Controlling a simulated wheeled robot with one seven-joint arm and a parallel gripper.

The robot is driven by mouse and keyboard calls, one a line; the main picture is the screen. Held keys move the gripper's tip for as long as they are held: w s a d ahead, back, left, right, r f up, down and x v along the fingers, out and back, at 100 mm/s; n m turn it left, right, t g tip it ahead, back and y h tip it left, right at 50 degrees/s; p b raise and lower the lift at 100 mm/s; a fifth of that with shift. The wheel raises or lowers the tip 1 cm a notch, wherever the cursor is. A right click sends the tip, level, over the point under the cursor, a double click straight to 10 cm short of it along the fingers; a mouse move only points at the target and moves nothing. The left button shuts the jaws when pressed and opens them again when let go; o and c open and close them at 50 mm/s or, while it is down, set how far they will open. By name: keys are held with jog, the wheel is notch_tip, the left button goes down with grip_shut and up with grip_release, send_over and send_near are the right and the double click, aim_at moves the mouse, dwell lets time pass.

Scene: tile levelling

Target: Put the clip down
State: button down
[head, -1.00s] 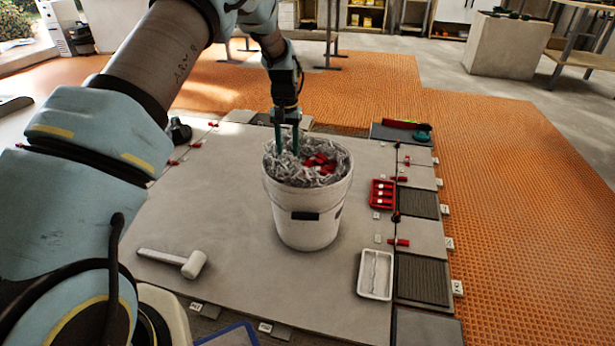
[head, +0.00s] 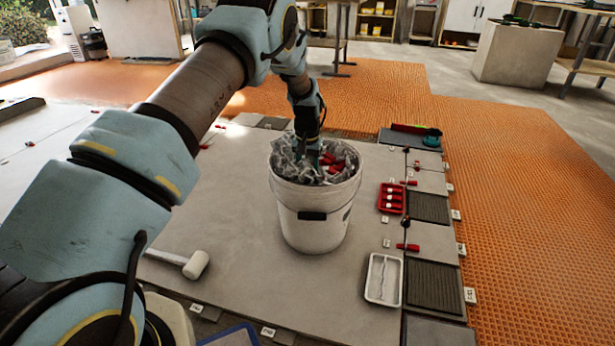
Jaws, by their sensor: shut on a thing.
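My gripper (head: 313,160) points down into the mouth of a white bucket (head: 313,225). The bucket holds grey shredded scraps and several red clips (head: 338,161). The fingers are largely among the scraps at the left and middle of the opening. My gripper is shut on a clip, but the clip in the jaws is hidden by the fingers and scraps. I cannot tell whether it touches the contents.
A red tray (head: 391,198) with white pieces and a white tray (head: 383,279) lie right of the bucket. A white-headed mallet (head: 195,265) lies at the lower left. Red clips (head: 408,247) sit along the tile joint.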

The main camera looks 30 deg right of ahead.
jog(key=shift+f, duration=0.2)
jog(key=shift+f, duration=0.35)
jog(key=shift+c, duration=1.9)
grip_release()
